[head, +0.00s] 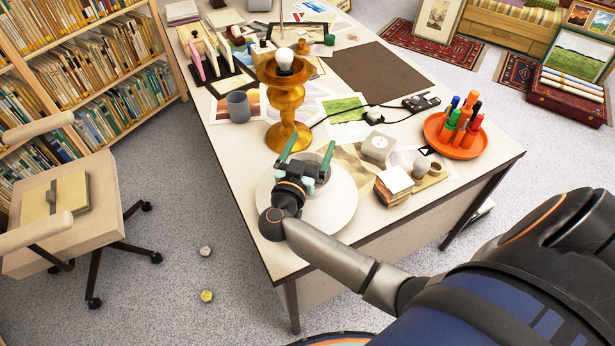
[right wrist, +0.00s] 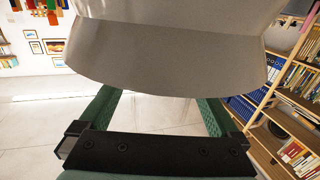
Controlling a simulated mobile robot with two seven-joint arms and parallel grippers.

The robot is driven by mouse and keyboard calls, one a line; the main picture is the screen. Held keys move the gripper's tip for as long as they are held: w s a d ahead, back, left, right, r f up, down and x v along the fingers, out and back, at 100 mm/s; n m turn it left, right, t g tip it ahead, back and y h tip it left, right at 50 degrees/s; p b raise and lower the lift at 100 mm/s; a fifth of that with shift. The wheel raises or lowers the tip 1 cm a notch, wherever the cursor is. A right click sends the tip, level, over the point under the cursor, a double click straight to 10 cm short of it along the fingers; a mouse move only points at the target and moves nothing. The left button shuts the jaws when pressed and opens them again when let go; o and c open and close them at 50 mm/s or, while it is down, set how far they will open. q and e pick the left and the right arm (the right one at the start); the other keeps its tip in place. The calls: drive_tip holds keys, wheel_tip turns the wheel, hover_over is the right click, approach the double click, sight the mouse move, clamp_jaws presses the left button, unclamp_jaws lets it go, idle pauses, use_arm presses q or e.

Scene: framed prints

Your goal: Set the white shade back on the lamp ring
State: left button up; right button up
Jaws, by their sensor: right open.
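The lamp (head: 287,105) stands on the desk with an orange-brown turned base and a bare white bulb (head: 285,58) on top. The lamp ring is too small to make out for certain near the bulb's foot. The white shade (head: 342,208) is at the desk's near edge, in front of the lamp, partly hidden by my right arm. My right gripper (head: 308,158) is over the shade, with its green fingers apart. In the right wrist view the shade (right wrist: 180,55) fills the top, beyond the open fingers (right wrist: 158,100); I cannot tell whether they touch it. My left gripper is not in view.
An orange tray of markers (head: 432,130), a stack of cards (head: 393,186), a white block (head: 378,146) and small cups (head: 422,166) stand right of the lamp. A grey cup (head: 238,107) is at its left. A black cable runs from the lamp. A chair (head: 75,200) is left.

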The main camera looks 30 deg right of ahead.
drive_tip(key=shift+c, duration=0.3)
clamp_jaws()
idle(0.4)
